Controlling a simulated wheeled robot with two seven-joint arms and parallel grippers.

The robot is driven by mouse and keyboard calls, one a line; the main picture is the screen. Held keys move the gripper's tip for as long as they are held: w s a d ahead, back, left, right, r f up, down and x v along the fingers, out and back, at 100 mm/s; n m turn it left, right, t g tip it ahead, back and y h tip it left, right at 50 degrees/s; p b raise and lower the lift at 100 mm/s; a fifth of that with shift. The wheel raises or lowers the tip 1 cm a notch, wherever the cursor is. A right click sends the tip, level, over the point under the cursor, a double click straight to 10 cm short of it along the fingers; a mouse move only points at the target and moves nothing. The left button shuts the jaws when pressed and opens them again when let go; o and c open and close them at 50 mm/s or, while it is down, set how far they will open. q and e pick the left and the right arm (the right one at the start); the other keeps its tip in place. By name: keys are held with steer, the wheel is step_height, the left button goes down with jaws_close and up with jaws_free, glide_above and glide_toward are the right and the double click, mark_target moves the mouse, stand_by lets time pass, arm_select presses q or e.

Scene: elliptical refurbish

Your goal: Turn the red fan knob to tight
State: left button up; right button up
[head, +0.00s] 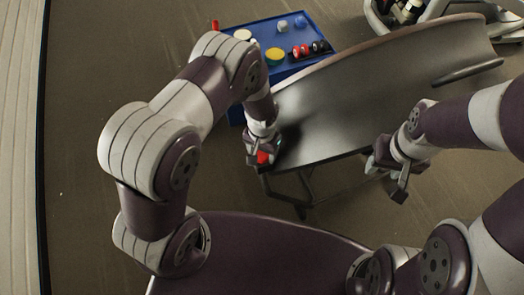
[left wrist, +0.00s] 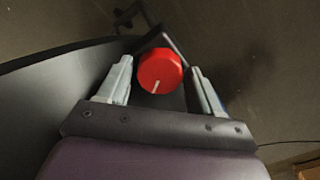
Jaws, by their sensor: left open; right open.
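The red fan knob (left wrist: 160,72) is a round red knob with a white pointer line. In the left wrist view the line points down and slightly left. My left gripper (left wrist: 162,85) is open, with one finger on each side of the knob and a visible gap on both sides. My right gripper (head: 385,180) is open and empty, to the right near the panel's front edge.
A blue table (head: 262,30) behind the panel holds several coloured round parts and a red item at its left corner. White and black equipment (head: 405,15) stands at the top right. Thin dark legs (head: 305,190) are under the panel. The floor on the left is clear.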

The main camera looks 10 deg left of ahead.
arm_select(q)
steer(key=c, duration=0.8)
steer(key=shift+o, duration=0.2)
steer(key=m+p, duration=0.1)
steer(key=m, duration=0.2)
steer(key=shift+r+m, duration=0.1)
steer(key=shift+m, duration=0.2)
steer(key=m+p, duration=0.1)
steer(key=m, duration=0.3)
steer(key=shift+m+p, duration=0.3)
steer(key=shift+p, duration=0.1)
steer(key=m+p, duration=0.1)
steer(key=m, duration=0.3)
steer(key=shift+w, duration=0.1)
steer(key=shift+m, duration=2)
